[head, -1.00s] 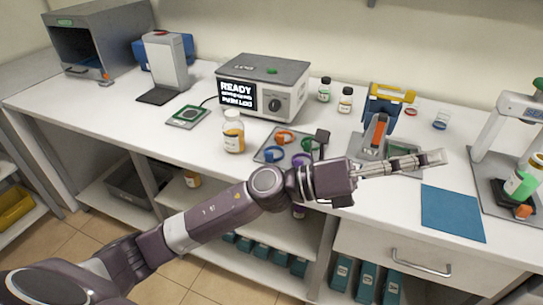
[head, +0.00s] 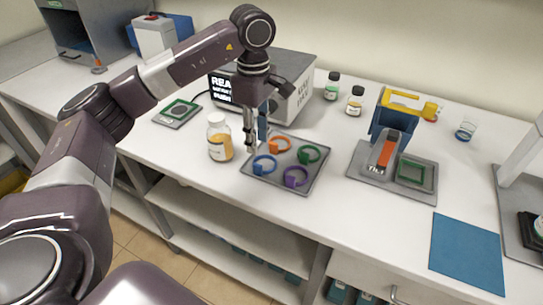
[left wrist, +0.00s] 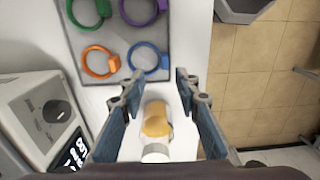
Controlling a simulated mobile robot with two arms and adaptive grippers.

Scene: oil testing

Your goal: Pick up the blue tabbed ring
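The blue tabbed ring (head: 263,165) lies at the near left of a grey tray (head: 317,184) with orange, green and purple rings. In the left wrist view the blue ring (left wrist: 148,60) lies flat with its tab (left wrist: 164,62) to the right, just beyond the fingers. My left gripper (head: 257,140) points down above the tray's left edge, beside the blue ring. In the left wrist view its fingers (left wrist: 155,88) are wide apart with nothing between the tips. My right gripper is not in view.
A bottle with amber contents (head: 220,138) stands just left of the tray, and shows under my fingers in the left wrist view (left wrist: 156,122). A grey instrument with a display (head: 296,88) stands behind. A blue-yellow device (head: 392,122) stands right. Bare table lies in front.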

